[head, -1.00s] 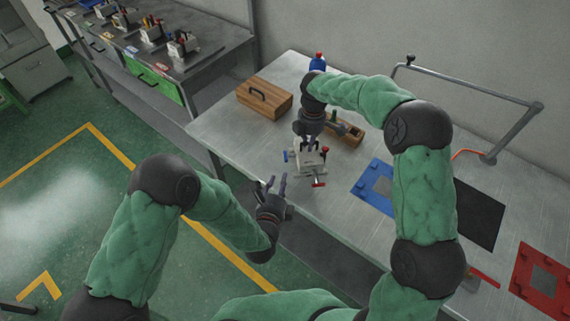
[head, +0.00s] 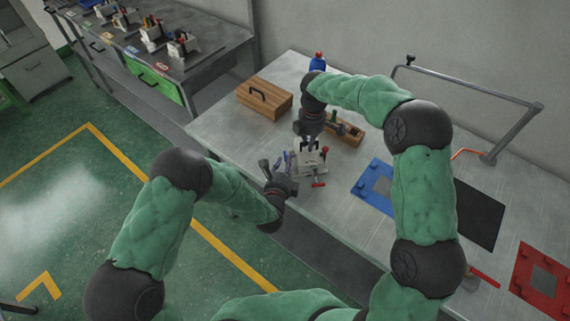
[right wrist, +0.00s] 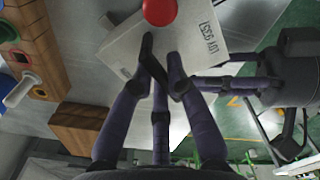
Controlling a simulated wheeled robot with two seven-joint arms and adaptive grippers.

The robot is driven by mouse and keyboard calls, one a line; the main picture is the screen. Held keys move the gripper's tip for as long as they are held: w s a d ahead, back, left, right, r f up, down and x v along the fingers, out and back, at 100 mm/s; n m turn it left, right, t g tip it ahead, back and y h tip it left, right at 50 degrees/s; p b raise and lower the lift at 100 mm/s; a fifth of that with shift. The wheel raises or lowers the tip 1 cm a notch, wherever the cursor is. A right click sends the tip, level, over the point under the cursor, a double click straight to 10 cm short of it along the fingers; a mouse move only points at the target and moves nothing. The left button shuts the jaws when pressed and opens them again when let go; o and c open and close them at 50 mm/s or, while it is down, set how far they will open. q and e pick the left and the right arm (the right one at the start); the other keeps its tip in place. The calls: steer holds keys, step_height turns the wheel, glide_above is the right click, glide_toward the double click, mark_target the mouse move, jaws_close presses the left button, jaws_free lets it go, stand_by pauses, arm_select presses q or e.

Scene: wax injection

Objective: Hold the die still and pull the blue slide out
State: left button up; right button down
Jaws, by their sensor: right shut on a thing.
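The die (head: 312,163) is a pale grey block with red knobs on the worktable, and it also shows in the right wrist view (right wrist: 185,42) with lettering on its faces. My right gripper (head: 311,148) reaches down from above and is shut on the die's top; its fingers (right wrist: 160,62) meet the block in the right wrist view. The blue slide (head: 286,156) is at the die's left side, partly hidden by my left gripper's finger. My left gripper (head: 276,163) is open beside that side, its fingers apart; I see no clear grip on the slide.
A wooden box with a handle (head: 265,97) and a wooden tray (head: 347,134) stand behind the die. A blue bottle (head: 318,62) is at the back. A blue plate (head: 375,183), black mat (head: 478,215) and red plate (head: 541,278) lie to the right.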

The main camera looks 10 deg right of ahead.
arm_select(q)
jaws_close()
arm_select(e)
steer(key=shift+r, duration=0.1)
arm_select(q)
steer(key=shift+a, duration=1.35)
arm_select(e)
steer(key=shift+w, duration=0.1)
arm_select(q)
steer(key=shift+o, duration=2)
jaws_free()
